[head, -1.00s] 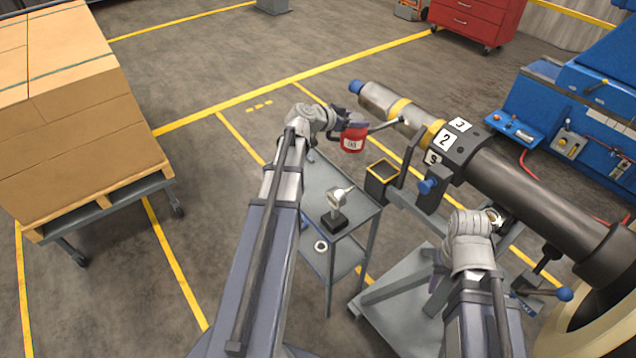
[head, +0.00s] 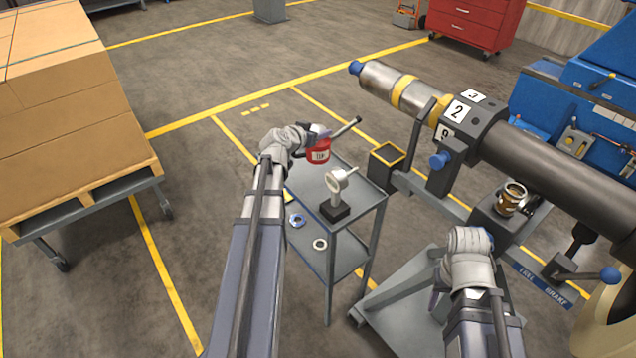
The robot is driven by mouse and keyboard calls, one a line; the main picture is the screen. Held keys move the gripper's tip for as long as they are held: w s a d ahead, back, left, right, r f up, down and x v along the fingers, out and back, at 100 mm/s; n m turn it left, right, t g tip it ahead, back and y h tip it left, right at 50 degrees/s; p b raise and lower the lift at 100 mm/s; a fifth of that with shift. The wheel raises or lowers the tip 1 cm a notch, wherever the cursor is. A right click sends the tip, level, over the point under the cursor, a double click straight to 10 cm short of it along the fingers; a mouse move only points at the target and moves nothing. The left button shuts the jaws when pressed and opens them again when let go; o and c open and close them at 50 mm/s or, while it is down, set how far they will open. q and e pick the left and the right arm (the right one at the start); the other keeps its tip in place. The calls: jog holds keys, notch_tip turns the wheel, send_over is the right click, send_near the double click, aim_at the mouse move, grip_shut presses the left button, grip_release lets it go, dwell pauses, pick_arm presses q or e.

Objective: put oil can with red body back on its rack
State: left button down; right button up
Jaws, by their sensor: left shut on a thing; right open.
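The oil can with the red body (head: 319,152) is held in the air above the back of the grey cart. Its dark spout points up and to the right. My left gripper (head: 311,137) is shut on the oil can; its fingers are partly hidden by the wrist. A dark open-topped box with a yellow rim (head: 387,153) is fixed to the rotor stand, right of the can and apart from it; I cannot tell whether it is the can's rack. My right gripper (head: 487,238) is open, mostly hidden behind its wrist, in front of the stand.
A dial gauge on a black base (head: 336,207) stands on the cart's top shelf (head: 362,197). A blue ring (head: 297,220) and a pale ring (head: 320,244) lie lower. The rotor shaft (head: 540,170) crosses the right side. A brass part (head: 511,197) sits beneath it.

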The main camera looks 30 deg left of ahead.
aim_at(318, 157)
pick_arm(q)
jog(key=shift+f+b, duration=4.95)
jog(key=shift+f, duration=0.05)
jog(key=shift+f, duration=0.25)
jog(key=shift+c, duration=1)
grip_release()
jog(key=shift+r, duration=0.15)
jog(key=shift+r, duration=0.2)
jog(key=p+v, duration=0.4)
jog(key=v, duration=0.8)
jog(key=shift+p, duration=0.3)
